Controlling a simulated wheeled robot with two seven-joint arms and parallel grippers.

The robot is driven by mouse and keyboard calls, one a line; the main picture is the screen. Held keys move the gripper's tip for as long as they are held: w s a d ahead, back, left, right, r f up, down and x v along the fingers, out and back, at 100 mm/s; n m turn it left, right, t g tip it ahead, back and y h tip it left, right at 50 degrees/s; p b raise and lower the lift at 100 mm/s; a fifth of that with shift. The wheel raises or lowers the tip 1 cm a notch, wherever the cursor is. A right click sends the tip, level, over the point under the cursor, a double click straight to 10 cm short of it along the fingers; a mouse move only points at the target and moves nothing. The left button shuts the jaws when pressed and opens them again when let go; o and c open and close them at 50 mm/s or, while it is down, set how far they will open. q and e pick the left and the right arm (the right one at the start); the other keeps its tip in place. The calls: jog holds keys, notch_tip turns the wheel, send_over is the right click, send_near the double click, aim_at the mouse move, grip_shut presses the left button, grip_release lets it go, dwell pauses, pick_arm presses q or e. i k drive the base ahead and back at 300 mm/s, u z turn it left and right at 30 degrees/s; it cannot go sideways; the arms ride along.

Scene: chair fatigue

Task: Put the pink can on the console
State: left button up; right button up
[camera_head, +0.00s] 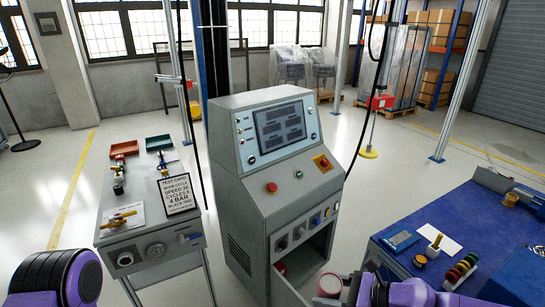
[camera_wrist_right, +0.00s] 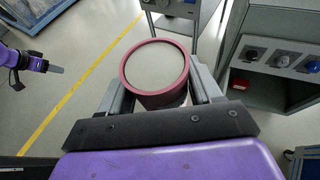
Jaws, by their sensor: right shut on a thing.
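The pink can (camera_head: 330,284) is at the bottom of the head view, held in my right gripper (camera_head: 338,290). The right wrist view shows the can (camera_wrist_right: 155,68) from above, a pink rim around a pale grey top, between the two grey fingers. My right gripper is shut on it. The console (camera_head: 268,150) is a grey cabinet with a sloped panel and a screen, standing just beyond the can. Its lower front has an open recess with something red inside. My left gripper (camera_wrist_right: 48,67) shows small at the left of the right wrist view; its jaws are unclear.
A grey bench (camera_head: 150,215) with a sign, red and green trays and small tools stands left of the console. A blue-topped workbench (camera_head: 455,225) with coloured rings and a white card is at the right. A dark cable hangs right of the console. Floor lies open between them.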

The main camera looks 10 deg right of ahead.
aim_at(275, 93)
jog(key=u, duration=0.3)
jog(key=i, duration=1.3)
jog(key=z, duration=0.35)
